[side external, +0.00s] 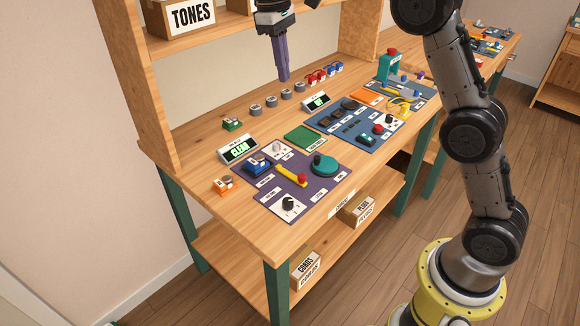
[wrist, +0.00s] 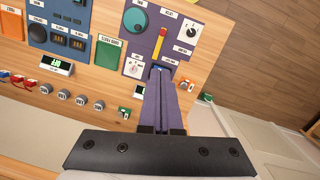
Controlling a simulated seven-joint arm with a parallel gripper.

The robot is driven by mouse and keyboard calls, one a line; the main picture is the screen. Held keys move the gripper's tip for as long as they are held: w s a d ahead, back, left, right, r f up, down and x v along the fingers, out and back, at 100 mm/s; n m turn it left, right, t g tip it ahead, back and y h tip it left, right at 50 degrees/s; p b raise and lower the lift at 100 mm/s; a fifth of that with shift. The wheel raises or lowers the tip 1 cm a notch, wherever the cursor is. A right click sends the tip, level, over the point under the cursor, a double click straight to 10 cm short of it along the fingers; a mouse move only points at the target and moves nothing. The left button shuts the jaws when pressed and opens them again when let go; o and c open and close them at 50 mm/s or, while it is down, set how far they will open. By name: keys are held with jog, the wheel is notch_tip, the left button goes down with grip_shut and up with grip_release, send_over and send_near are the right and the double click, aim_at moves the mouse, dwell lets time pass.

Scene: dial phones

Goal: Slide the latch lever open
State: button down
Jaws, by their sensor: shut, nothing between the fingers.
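A yellow bar with a red knob (side external: 291,175) lies on the purple panel (side external: 262,201); it looks like the latch lever, but its label is too small to read. The red knob is at the bar's front right end in the side view. The bar also shows in the wrist view (wrist: 159,45), just beyond my fingertips. My gripper (side external: 284,79) has purple fingers, is shut and empty, and points down above the back of the bench, apart from the lever. In the wrist view the shut fingers (wrist: 160,76) cover part of the purple panel.
On the panel, a teal dial (side external: 325,165) is right of the lever, a blue block (side external: 257,163) left, and a black knob (side external: 288,203) in front. A lit display (side external: 238,149) stands behind. A green pad (side external: 305,139) and a blue panel (side external: 352,124) lie to the right.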

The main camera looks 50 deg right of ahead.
jog(key=w+f+g, duration=0.1)
jog(key=w+f, duration=0.2)
jog(key=f, duration=0.6)
jog(key=w+a+f+g, duration=0.1)
jog(key=w+f+g, duration=0.1)
jog(key=f, duration=0.7)
jog(key=shift+w+f, duration=0.15)
jog(key=shift+w, duration=0.5)
send_near(296, 180)
jog(key=f, duration=0.1)
jog(key=w+f, duration=0.1)
jog(key=f, duration=0.1)
jog(key=w+f, duration=0.1)
jog(key=f, duration=0.1)
jog(key=shift+a+f, duration=0.2)
jog(key=shift+a, duration=0.15)
jog(key=shift+s+d, duration=0.25)
jog(key=shift+s, duration=0.7)
jog(key=shift+s+d, duration=0.3)
jog(key=shift+s, duration=0.7)
jog(key=shift+s, duration=0.1)
